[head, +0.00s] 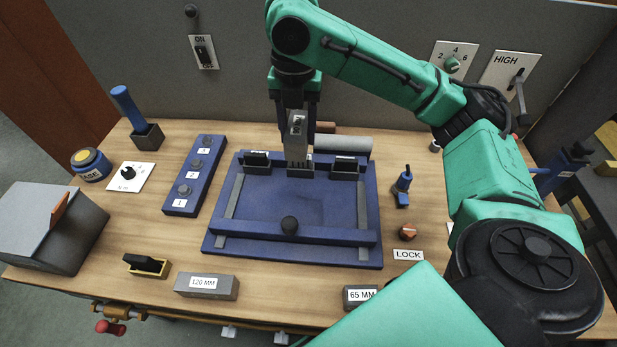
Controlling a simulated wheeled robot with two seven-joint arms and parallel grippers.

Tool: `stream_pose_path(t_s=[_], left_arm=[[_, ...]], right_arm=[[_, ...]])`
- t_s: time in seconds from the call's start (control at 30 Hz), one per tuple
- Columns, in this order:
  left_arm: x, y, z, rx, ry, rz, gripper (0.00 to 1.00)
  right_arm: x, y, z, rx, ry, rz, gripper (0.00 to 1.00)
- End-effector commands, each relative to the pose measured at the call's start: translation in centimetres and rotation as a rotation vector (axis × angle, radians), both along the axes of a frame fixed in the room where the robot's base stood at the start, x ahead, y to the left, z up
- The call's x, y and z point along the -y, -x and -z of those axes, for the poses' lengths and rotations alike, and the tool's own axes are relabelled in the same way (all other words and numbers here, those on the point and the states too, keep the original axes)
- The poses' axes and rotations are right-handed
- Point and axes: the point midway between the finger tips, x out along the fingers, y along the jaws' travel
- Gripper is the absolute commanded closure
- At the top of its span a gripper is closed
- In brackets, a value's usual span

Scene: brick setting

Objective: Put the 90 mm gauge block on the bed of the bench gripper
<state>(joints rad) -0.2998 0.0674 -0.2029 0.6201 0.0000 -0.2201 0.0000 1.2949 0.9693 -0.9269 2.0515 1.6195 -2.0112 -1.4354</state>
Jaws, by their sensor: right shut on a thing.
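The bench gripper is a blue bed (300,205) in the middle of the table, with two dark jaws at its back (257,163) and a blue bar with a black knob across its front. My right gripper (297,135) reaches down from above at the bed's back edge, shut on a grey block (298,152). The block lies between the two dark jaws. Its label cannot be read, and I cannot tell whether its lower end touches the bed. Blocks marked 120 MM (206,286) and 65 MM (360,297) lie at the front. My left gripper is not in view.
A blue strip with numbered knobs (194,175) stands left of the bed. A grey cylinder (343,145) lies behind it. A small blue lever (402,187) and a LOCK knob (407,232) are to the right. My right arm covers the right side.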

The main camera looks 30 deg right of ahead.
Motion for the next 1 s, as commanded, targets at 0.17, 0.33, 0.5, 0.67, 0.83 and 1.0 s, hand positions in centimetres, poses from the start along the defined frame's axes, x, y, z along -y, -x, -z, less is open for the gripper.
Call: stream_pose_path(t_s=[0.17,0.33,0.5,0.67,0.83,1.0], left_arm=[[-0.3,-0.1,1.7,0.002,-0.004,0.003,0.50],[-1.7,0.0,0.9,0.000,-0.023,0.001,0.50],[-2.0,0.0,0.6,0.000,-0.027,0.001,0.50],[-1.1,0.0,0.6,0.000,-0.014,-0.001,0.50],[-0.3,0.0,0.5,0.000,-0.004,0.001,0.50],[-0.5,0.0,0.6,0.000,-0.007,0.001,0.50]], right_arm=[[-0.6,0.1,3.9,-0.009,-0.003,-0.027,1.00],[-0.5,0.2,8.9,-0.008,-0.001,-0.023,1.00],[-0.6,0.2,13.9,-0.006,-0.002,-0.022,1.00],[-0.6,0.1,16.4,-0.005,-0.004,-0.021,1.00],[-0.7,0.1,19.5,-0.003,-0.004,-0.020,1.00],[-0.7,0.0,19.8,0.000,-0.004,-0.021,1.00]])
